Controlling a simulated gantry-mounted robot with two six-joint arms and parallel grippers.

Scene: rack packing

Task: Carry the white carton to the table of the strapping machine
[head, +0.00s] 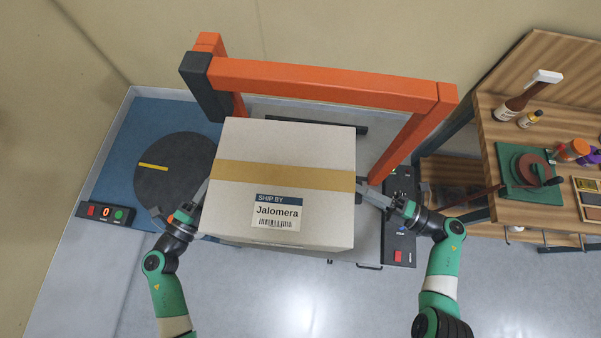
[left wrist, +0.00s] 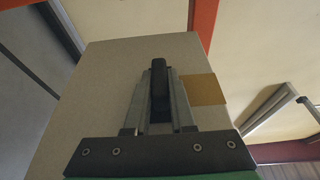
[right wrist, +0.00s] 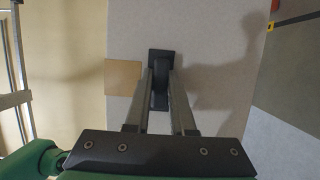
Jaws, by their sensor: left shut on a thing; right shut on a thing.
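The white carton (head: 280,150), with a tan tape band and a "SHIP BY Jalomera" label, is held level between my two grippers. It is in front of the orange arch (head: 330,80) of the strapping machine and covers much of the machine's grey table (head: 368,228); I cannot tell whether it touches the table. My left gripper (head: 204,192) is shut at the carton's left side, and the left wrist view shows its fingers against the carton wall (left wrist: 100,95). My right gripper (head: 364,190) is shut at the right side, against the carton wall (right wrist: 215,60) in the right wrist view.
At the left is a blue platform with a dark turntable (head: 172,180) and a button box (head: 106,214). A dark control panel (head: 399,215) stands right of the machine table. A wooden workbench (head: 490,130) with bottles and tools is at the right. The floor in front is clear.

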